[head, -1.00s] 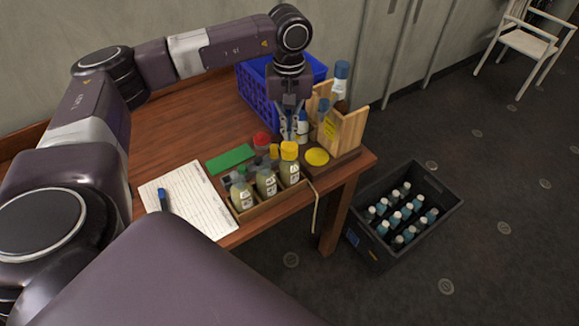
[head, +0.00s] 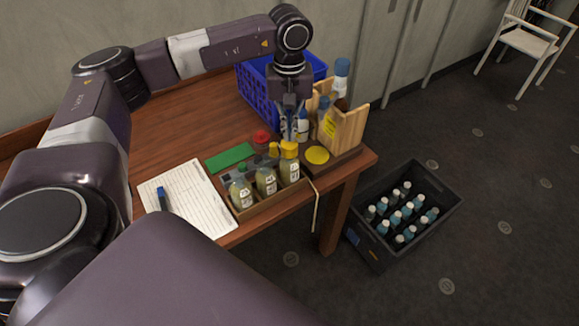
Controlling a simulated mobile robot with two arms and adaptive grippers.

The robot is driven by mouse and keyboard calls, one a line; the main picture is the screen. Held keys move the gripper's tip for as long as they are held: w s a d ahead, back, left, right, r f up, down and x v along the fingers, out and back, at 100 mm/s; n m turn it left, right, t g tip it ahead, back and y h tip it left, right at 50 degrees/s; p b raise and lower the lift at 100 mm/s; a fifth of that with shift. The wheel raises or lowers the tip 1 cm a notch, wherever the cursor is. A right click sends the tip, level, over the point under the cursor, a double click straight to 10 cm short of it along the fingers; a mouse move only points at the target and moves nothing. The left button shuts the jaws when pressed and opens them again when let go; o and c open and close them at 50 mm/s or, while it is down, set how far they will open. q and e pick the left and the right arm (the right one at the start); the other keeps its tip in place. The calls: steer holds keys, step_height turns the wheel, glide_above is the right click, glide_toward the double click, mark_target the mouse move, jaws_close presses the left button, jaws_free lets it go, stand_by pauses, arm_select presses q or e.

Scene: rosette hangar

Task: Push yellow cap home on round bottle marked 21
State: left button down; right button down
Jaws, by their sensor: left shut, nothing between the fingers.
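My left gripper (head: 287,137) points down, shut and empty, its tips just above the yellow cap (head: 289,150) of the rightmost front bottle. I cannot tell whether the tips touch the cap. That bottle (head: 291,169) is clear with pale yellow contents and stands upright in a wooden tray (head: 268,202). Two similar bottles, the middle one (head: 266,181) and the left one (head: 242,194), stand beside it. Another yellow cap (head: 274,149) shows behind the front row. The label marks are too small to read, so I cannot tell which bottle is 21. My right gripper is not in view.
A blue crate (head: 257,98), a wooden holder with bottles (head: 351,128) and a yellow disc (head: 317,155) lie behind and right of the tray. A dark bottle crate (head: 375,254) stands on the floor.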

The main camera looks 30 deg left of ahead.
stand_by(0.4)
arm_select(q)
steer(key=shift+f+b, duration=1.15)
steer(key=shift+f, duration=0.3)
steer(key=shift+r, duration=0.15)
steer(key=shift+r+p, duration=1.95)
steer(key=shift+r, duration=1.5)
